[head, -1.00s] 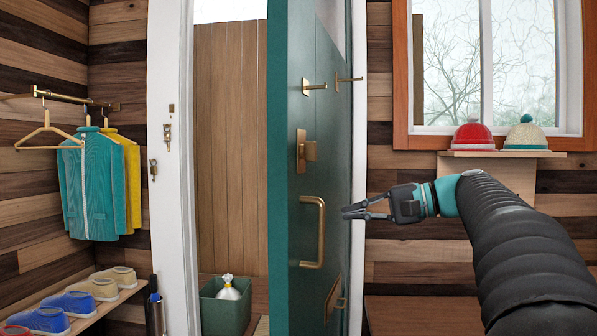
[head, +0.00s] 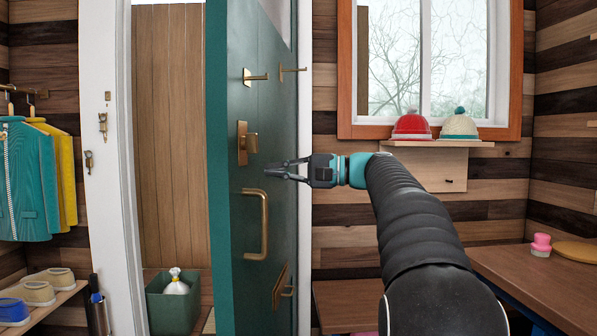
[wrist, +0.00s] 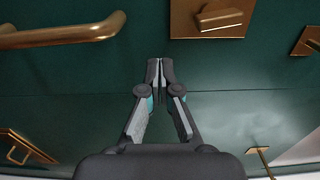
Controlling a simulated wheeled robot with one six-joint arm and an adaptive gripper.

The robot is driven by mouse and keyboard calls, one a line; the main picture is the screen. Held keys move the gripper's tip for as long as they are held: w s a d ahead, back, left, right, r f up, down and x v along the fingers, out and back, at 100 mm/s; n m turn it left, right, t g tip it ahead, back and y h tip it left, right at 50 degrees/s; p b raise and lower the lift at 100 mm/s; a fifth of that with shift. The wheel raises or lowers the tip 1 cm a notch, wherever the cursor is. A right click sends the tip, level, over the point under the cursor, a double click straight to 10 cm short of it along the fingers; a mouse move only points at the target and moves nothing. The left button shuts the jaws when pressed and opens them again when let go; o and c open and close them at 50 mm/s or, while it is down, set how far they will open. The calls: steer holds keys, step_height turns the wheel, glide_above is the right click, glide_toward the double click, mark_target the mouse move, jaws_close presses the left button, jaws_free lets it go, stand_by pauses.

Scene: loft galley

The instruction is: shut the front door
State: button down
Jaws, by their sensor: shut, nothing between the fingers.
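The green front door (head: 262,110) stands open, swung inward, with its inner face toward my arm. A brass pull handle (head: 264,225) and a brass latch knob (head: 247,143) are on that face. My gripper (head: 268,168) is shut and empty in front of the door, at a height between knob and handle. In the wrist view my gripper (wrist: 160,62) points at the green door panel (wrist: 215,100), with the handle (wrist: 60,36) at upper left and the latch plate (wrist: 212,18) at upper right. I cannot tell whether the fingertips touch the door.
The doorway opens left of the door, with a green bin (head: 173,303) beyond it. A shoe shelf (head: 55,300) and hanging jackets (head: 30,180) are at left. A shelf with two hats (head: 437,126) is under the window. A wooden counter (head: 540,285) is at right.

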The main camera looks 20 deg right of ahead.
mark_target(248, 169)
steer(key=shift+x, duration=1.8)
